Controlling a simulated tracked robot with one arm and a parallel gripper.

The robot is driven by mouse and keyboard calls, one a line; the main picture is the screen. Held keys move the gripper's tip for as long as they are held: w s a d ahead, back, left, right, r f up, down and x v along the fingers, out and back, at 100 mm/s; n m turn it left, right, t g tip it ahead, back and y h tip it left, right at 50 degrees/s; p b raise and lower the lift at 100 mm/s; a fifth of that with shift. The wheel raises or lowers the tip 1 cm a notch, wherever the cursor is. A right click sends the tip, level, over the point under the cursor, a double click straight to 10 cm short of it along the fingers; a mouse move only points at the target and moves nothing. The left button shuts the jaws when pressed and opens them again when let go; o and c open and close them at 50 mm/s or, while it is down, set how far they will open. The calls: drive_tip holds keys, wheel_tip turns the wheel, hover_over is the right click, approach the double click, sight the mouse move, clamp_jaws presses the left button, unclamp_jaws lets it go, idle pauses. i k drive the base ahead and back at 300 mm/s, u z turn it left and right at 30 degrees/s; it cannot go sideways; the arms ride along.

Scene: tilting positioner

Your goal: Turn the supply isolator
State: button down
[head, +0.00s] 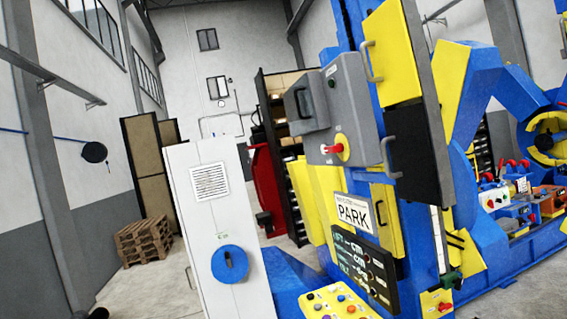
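A red rotary handle (333,149) on a yellow round plate sits on the front of a grey switch box (350,95) on the blue column. It looks like the supply isolator; its grip points left, roughly level. A second rotary switch, a large blue disc (230,264) with a dark centre, is on the front of a white cabinet (215,190) to the left. I cannot read any label by either one. My gripper is not in view, so its hold and its distance from the switches cannot be told.
The blue and yellow positioner (480,110) fills the right side. A PARK sign (354,212), a dark display panel (362,258) and a button console (340,302) are below the grey box. Wooden pallets (143,240) lie at the back left. Grey floor shows left of the white cabinet.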

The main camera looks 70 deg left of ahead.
sight(338, 148)
drive_tip(key=u, duration=0.35)
drive_tip(key=k, duration=0.9)
drive_tip(key=u, duration=0.75)
drive_tip(key=i, duration=1.15)
drive_tip(key=z, duration=3.4)
drive_tip(key=k, duration=1.3)
